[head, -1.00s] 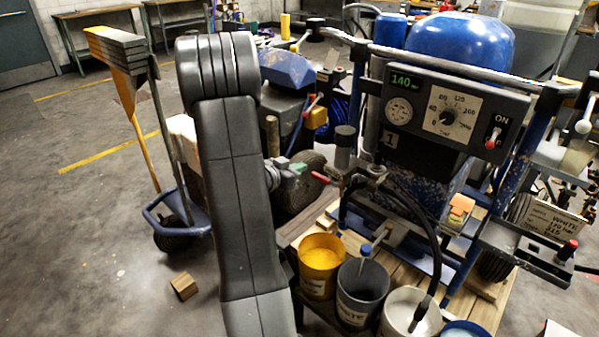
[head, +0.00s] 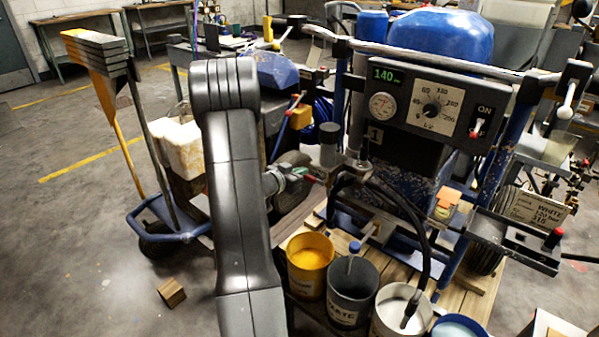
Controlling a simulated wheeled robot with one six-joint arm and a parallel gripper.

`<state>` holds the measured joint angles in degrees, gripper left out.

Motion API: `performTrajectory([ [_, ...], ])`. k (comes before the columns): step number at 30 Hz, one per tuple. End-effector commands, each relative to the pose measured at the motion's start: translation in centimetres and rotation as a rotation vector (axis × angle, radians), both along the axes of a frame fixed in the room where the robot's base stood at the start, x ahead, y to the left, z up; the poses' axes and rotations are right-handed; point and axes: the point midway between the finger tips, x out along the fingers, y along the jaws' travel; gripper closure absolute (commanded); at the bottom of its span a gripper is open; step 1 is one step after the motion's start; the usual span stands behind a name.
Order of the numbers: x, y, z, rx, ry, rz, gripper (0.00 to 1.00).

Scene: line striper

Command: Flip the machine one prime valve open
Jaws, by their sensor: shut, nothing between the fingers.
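Machine one is the blue striper with a small "1" plate (head: 376,135) below its control panel (head: 440,105). A short red lever (head: 314,180), probably the prime valve handle, shows left of the machine's pump, beside a small green part. My gripper (head: 300,174) is right at this lever, past the dark arm link. It is shut and looks empty. Its fingertips are small and dark, and I cannot tell whether they touch the lever. The valve body is mostly hidden.
A yellow paint bucket (head: 310,257), a grey bucket (head: 352,285) and a white bucket (head: 402,308) stand in front of the machine. A hose (head: 422,235) arches into the white one. A blue cart (head: 160,220) and a wooden block (head: 172,292) are left, with open floor around them.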

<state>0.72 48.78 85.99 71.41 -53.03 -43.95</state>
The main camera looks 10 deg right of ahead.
Motion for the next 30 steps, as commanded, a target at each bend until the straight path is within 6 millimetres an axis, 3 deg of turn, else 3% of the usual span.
performTrajectory([
  [30,0.4,0.4,-1.3,-0.143,0.187,0.001,1.00],
])
